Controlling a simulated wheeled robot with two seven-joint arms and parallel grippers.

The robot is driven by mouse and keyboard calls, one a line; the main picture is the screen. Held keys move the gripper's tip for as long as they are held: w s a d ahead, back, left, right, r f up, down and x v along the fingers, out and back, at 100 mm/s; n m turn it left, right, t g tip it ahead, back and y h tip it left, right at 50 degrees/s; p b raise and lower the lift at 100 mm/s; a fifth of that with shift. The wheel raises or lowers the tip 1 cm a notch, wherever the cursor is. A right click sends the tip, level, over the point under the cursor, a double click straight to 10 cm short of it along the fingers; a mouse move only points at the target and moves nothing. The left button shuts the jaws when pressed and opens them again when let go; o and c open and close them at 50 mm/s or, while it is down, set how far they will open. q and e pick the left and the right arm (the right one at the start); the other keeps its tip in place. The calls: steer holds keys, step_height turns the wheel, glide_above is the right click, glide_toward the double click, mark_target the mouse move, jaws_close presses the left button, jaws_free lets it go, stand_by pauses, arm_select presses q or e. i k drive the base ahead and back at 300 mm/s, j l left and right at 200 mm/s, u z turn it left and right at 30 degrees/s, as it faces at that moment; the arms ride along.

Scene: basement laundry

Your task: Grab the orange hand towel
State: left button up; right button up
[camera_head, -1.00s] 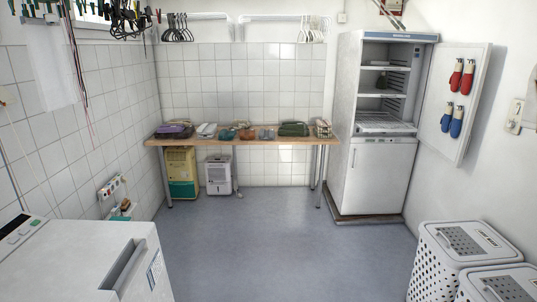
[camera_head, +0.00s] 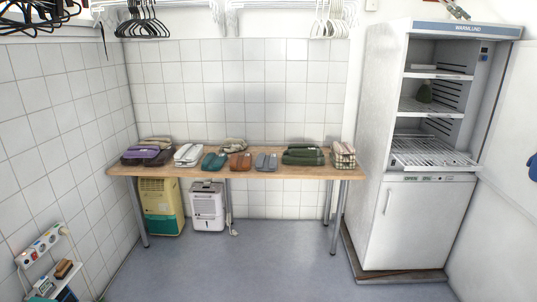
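A folded orange-brown hand towel (camera_head: 240,161) lies near the front of a wooden-topped table (camera_head: 290,172) against the tiled back wall. A teal folded towel (camera_head: 214,162) lies just left of it and a grey folded towel (camera_head: 265,162) just right of it. A beige folded cloth (camera_head: 233,144) lies behind it. Neither of my grippers is in view.
Other folded cloths, purple (camera_head: 136,155), white (camera_head: 188,154), green (camera_head: 303,155) and checked (camera_head: 343,155), lie on the table. A yellow-green appliance (camera_head: 161,205) and a white one (camera_head: 208,206) stand beneath. An open fridge (camera_head: 418,220) stands right. The floor (camera_head: 262,262) before the table is clear.

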mark_target(241, 160)
steer(key=i+u, duration=0.2)
steer(key=i, duration=0.5)
steer(key=i+l+u, duration=0.15)
steer(key=i, duration=0.55)
steer(key=i+l+u, duration=0.2)
steer(key=i, duration=0.5)
steer(key=j, duration=0.1)
